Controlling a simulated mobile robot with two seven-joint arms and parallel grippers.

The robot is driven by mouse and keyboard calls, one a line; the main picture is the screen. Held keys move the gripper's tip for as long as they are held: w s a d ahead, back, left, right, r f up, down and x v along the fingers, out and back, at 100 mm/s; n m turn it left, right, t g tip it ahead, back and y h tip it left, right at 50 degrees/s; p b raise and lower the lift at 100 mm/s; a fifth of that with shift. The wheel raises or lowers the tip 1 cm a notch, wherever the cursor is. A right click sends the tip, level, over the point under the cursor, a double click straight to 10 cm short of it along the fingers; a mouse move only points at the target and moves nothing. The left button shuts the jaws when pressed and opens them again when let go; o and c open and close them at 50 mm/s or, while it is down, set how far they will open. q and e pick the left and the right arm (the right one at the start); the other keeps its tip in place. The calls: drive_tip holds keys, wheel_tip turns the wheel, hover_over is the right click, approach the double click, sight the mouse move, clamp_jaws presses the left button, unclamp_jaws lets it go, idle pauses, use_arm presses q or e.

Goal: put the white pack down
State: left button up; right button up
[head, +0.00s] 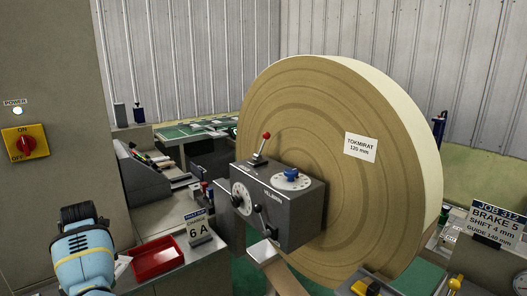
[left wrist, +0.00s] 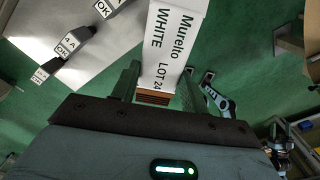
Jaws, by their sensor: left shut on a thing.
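The white pack (left wrist: 172,40) fills the upper middle of the left wrist view. It is a long white block with printed text reading "Murelto WHITE LOT 24", and brown layered edges show at its near end. My left gripper (left wrist: 160,78) is shut on it, one finger on each side of the near end. In the head view my left arm (head: 84,255) shows at the lower left, but the pack cannot be made out there. My right gripper is in neither view.
A grey control box (head: 290,215) and large roll (head: 300,110) fill the middle. A pale surface (left wrist: 100,30) with small tags lies left in the wrist view.

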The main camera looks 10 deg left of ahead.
use_arm(q)
drive_tip(key=s+a+r+m, duration=0.1)
drive_tip(key=s+a+r, duration=0.1)
drive_tip(key=a, duration=0.5)
drive_tip(key=s+a+r+m, duration=0.1)
drive_tip(key=s+a+r, duration=0.1)
drive_tip(key=a, duration=0.4)
drive_tip(key=w+d+f+m, duration=0.2)
drive_tip(key=d+m, duration=0.1)
drive_tip(key=d, duration=0.1)
drive_tip(key=w+d+f+m, duration=0.2)
drive_tip(key=d+m, duration=0.2)
drive_tip(key=w+d+f+m, duration=0.2)
drive_tip(key=d+m, duration=0.1)
drive_tip(key=d, duration=0.1)
drive_tip(key=shift+d+f, duration=0.1)
drive_tip(key=shift+d, duration=0.3)
drive_tip(key=w+d+r+m, duration=0.1)
drive_tip(key=d+r+m, duration=0.65)
drive_tip(key=d, duration=0.25)
drive_tip(key=w+d+r+m, duration=0.1)
drive_tip(key=d+r+m, duration=0.5)
drive_tip(key=d+m, duration=0.3)
drive_tip(key=s+d+m, duration=0.7)
drive_tip(key=s+d, duration=0.3)
drive_tip(key=s, duration=0.1)
drive_tip(key=shift+s+f, duration=0.15)
drive_tip(key=shift+f, duration=0.15)
